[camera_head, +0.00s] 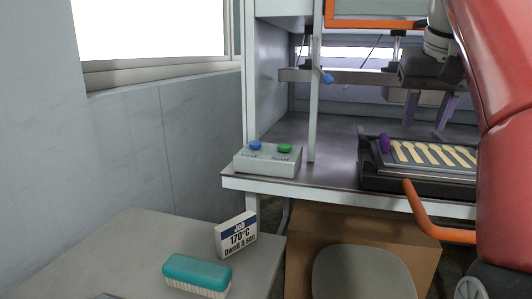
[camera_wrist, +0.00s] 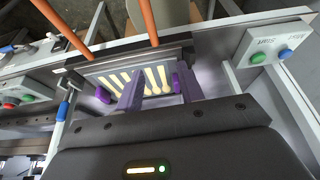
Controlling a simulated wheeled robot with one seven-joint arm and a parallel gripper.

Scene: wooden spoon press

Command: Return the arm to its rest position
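My gripper (camera_head: 426,124) hangs at the upper right of the head view, above the tray of spoons. Its two purple fingers are apart with nothing visible between them. In the wrist view the open fingers (camera_wrist: 158,84) point towards the tray, with the spoons showing beyond and between them. The dark tray (camera_head: 372,171) sits at the front of the press table and holds a row of several pale wooden spoons (camera_head: 434,154). A purple knob (camera_head: 384,143) stands at the tray's left end. The gripper appears apart from the tray.
An orange handle (camera_head: 418,207) sticks out in front of the tray. A button box (camera_head: 268,162) with blue and green buttons stands left of it, beside an upright post (camera_head: 314,110).

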